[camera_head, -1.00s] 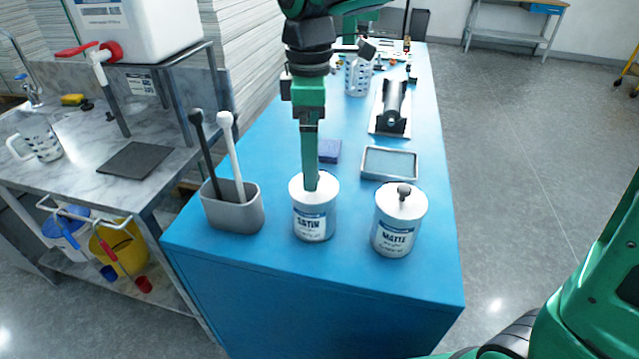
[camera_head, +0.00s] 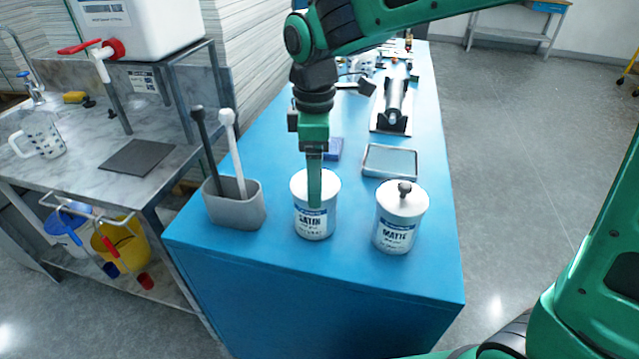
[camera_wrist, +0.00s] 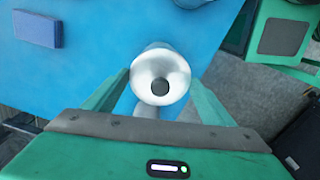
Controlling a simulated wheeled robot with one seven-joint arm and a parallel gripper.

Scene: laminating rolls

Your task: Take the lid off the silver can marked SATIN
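The can marked SATIN (camera_head: 314,222) stands upright on the blue table, its lid on. My gripper (camera_head: 314,203) is over this can in the head view, its fingers covering part of the lid and label. In the wrist view, the can's round pale top (camera_wrist: 160,64) with a dark knob (camera_wrist: 160,87) in its middle lies between the two spread fingers of my gripper (camera_wrist: 160,80). The gripper is open and holds nothing. The height of the fingertips over the lid is hard to tell.
A MATTE can (camera_head: 400,220) with a grey knob stands close to the right. A grey holder (camera_head: 234,208) with two handled tools stands to the left. The front table edge is near.

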